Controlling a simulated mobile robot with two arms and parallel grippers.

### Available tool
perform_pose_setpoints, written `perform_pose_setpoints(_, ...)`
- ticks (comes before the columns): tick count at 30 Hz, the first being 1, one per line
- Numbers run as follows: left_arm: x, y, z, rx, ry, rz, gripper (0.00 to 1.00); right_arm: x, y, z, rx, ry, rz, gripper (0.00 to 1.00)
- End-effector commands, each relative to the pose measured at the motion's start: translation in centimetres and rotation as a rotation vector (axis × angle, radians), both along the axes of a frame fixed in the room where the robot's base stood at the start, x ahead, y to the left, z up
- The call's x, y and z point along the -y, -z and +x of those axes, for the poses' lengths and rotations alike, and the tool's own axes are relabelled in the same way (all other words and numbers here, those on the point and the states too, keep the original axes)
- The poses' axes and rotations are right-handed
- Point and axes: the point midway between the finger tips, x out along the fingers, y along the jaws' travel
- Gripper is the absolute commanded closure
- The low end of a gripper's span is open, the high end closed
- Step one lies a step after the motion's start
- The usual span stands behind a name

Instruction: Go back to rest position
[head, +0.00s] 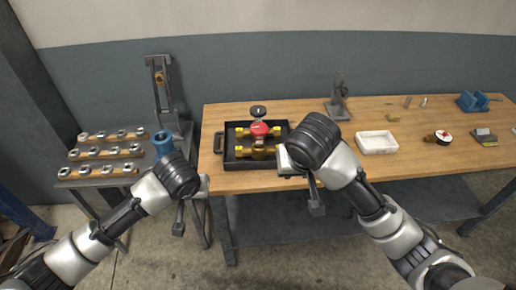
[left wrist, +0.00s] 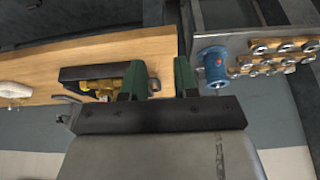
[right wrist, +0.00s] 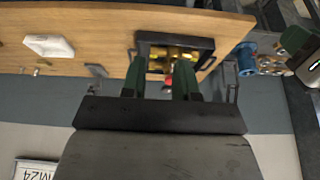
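My left gripper (head: 204,186) hangs between the left stand and the workbench in the head view. In the left wrist view its green fingers (left wrist: 160,80) are apart with nothing between them. My right gripper (head: 288,160) is by the right edge of the black tray in the head view, its fingertips hidden by the wrist. In the right wrist view its fingers (right wrist: 160,80) are apart and empty. The black tray (head: 229,162) holds brass valve parts (head: 259,151) and a red part (head: 260,129). The tray also shows in the right wrist view (right wrist: 206,43).
The wooden workbench (head: 340,178) carries a white bin (head: 376,142), a blue vise-like block (head: 473,101) and small parts. A grey stand (head: 70,172) at left bears rows of metal fittings and a blue cylinder (head: 162,143). Floor is clear before the bench.

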Motion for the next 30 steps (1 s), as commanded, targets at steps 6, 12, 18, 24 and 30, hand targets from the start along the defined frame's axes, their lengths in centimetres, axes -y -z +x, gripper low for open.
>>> perform_pose_setpoints(6, 0.0, 0.0, 0.0, 0.0, 0.0, 0.0, 0.7, 0.1, -0.7, -0.4, -0.005, 0.004, -0.004, 0.7)
perform_pose_setpoints(12, 0.0, 0.0, 0.0, 0.0, 0.0, 0.0, 0.7, 0.1, -0.7, -0.4, -0.006, 0.003, -0.003, 0.7)
perform_pose_setpoints(18, 0.0, 0.0, 0.0, 0.0, 0.0, 0.0, 0.7, 0.1, -0.7, -0.4, -0.006, 0.003, -0.003, 0.7)
perform_pose_setpoints(24, -0.2, 2.6, 0.5, -0.009, -0.004, -0.025, 0.7, 0.1, 2.4, 1.0, -0.032, 0.01, 0.031, 0.7)
perform_pose_setpoints(30, -2.4, 13.1, 0.5, -0.026, -0.017, -0.076, 0.7, 1.5, 15.3, 3.6, -0.082, 0.028, 0.109, 0.7)
